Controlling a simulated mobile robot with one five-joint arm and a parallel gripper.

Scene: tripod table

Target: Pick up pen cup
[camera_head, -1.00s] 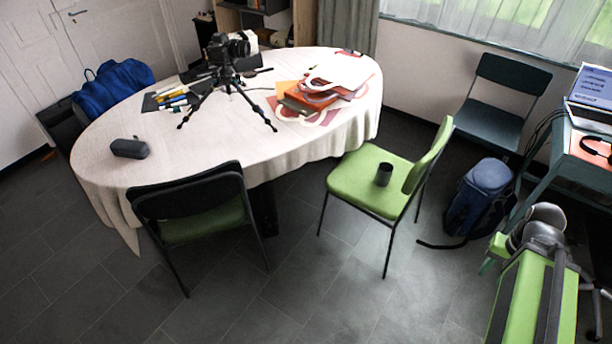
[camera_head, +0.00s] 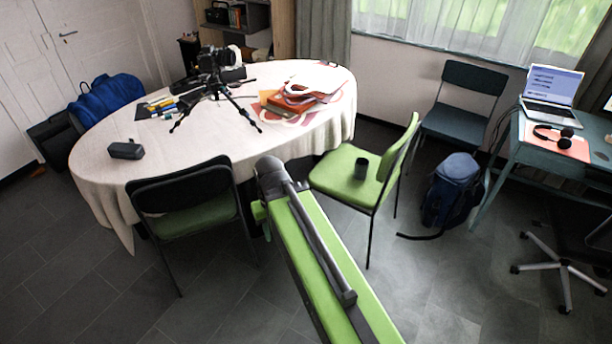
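A small dark cup (camera_head: 361,168), which looks like the pen cup, stands upright on the seat of a green chair (camera_head: 335,170) right of the table. No pens show in it. My arm reaches up from the bottom of the view, and its grey rounded end is left of that chair, apart from the cup in the picture. I cannot make out the fingers of my gripper. Nothing is seen touching the cup.
An oval table (camera_head: 95,160) with a white cloth bears a camera tripod (camera_head: 218,85), papers, pens and a dark case (camera_head: 126,150). A black-backed chair (camera_head: 185,200) stands in front. A blue backpack (camera_head: 450,190) is right of the green chair.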

